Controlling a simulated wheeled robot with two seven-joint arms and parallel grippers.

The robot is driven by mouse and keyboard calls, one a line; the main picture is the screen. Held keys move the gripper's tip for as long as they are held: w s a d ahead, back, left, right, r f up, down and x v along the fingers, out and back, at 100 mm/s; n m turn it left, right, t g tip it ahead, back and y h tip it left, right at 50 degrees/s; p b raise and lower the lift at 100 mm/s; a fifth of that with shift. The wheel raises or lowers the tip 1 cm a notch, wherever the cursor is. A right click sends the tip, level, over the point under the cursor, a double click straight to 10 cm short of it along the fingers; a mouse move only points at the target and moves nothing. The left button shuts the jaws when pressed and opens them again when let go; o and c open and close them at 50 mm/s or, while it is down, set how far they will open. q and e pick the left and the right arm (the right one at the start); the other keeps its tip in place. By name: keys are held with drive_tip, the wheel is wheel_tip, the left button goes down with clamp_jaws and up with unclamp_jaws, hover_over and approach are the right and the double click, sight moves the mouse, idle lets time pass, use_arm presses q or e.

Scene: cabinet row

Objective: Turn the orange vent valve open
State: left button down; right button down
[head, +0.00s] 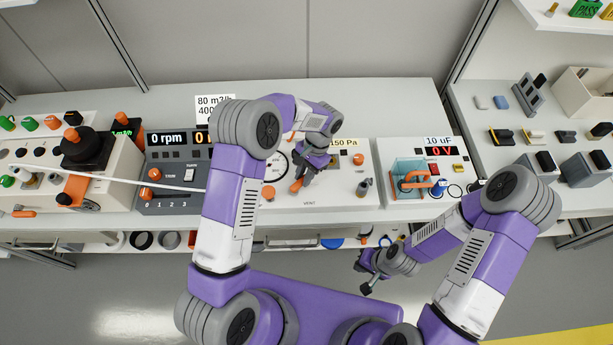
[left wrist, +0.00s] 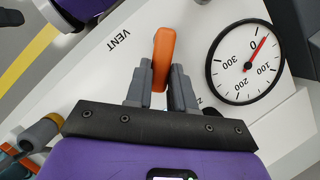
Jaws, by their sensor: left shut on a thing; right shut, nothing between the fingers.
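The orange vent valve handle (head: 297,185) is on the white panel above the word VENT in the head view. It also shows in the left wrist view (left wrist: 164,50), where it stands between the fingers. My left gripper (head: 306,174) is shut on the handle; in the left wrist view its fingers (left wrist: 160,82) press on both sides of it. The valve's base is hidden behind the fingers. My right gripper (head: 364,278) is shut and empty, below the front edge of the bench.
A round gauge (left wrist: 246,62) with a red needle near 0 is beside the handle. A 0 rpm unit (head: 172,205) stands left on the bench. A 0 V unit (head: 412,195) with an orange handle stands right. Several drawers or bins lie under the bench edge.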

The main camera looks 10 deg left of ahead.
use_arm(q)
drive_tip(key=n, duration=0.1)
drive_tip(key=a+n+h, duration=0.1)
drive_tip(key=n, duration=0.2)
drive_tip(key=shift+w+a+n+g+h+p, duration=0.3)
drive_tip(key=shift+a+h+p, duration=0.05)
drive_tip(key=shift+h, duration=0.05)
drive_tip(key=shift+a+n+h+p, duration=0.1)
drive_tip(key=shift+a+n+h, duration=0.2)
drive_tip(key=shift+n, duration=0.5)
drive_tip(key=shift+a+n+h+p, duration=0.15)
drive_tip(key=shift+a+n+h, duration=0.15)
drive_tip(key=shift+n, duration=0.5)
drive_tip(key=shift+a+n+h+p, duration=0.1)
drive_tip(key=shift+a+n+h, duration=0.2)
drive_tip(key=shift+n, duration=0.5)
drive_tip(key=c, duration=1)
unclamp_jaws()
drive_tip(key=shift+s, duration=0.1)
drive_tip(key=shift+o, duration=0.2)
drive_tip(key=v, duration=0.7)
drive_tip(key=shift+r+p, duration=0.35)
drive_tip(key=shift+p, duration=0.1)
drive_tip(key=shift+f, duration=0.1)
